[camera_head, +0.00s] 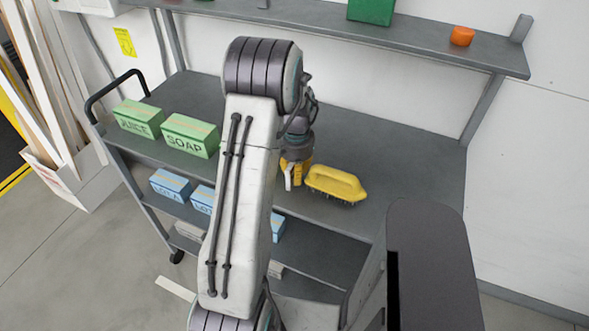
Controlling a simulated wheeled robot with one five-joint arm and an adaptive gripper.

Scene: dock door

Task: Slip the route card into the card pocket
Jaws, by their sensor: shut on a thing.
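My gripper (295,172) hangs fingers-down over the cart's top deck (400,160), just left of a yellow brush. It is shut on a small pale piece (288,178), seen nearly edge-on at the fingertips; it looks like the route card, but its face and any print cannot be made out. I cannot tell whether it touches the deck. I cannot make out the card pocket in this view; my arm hides part of the cart.
The yellow brush (336,184) lies bristles-down close right of my gripper. Green JUICE (139,119) and SOAP (190,135) boxes stand at the deck's left. Blue boxes (171,185) sit on the lower shelf. An overhead shelf (420,33) holds an orange piece (462,36). The deck's right side is clear.

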